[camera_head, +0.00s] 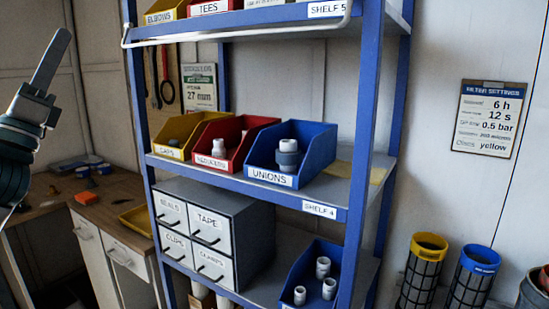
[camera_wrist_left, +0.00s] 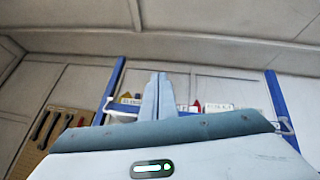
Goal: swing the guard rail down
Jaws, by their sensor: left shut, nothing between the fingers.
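The guard rail (camera_head: 240,36) is a thin pale bar with bent ends. It runs across the front of the top shelf, marked SHELF 5 (camera_head: 328,9), along its lower edge in the head view. Its bent ends show at both sides of the shelf in the wrist view (camera_wrist_left: 285,124), with the middle hidden behind my gripper. My left gripper (camera_head: 64,38) is at the far left of the head view, pointing up, fingers shut and empty. It is apart from the rail, to its left. The shut fingers (camera_wrist_left: 159,76) also show in the left wrist view. My right gripper is not in view.
The blue shelf frame (camera_head: 362,150) holds bins, including the blue UNIONS bin (camera_head: 270,178), and a grey drawer cabinet (camera_head: 245,225). A wooden bench (camera_head: 115,195) stands at left. Yellow-topped (camera_head: 428,242) and blue-topped (camera_head: 481,258) filters stand at lower right.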

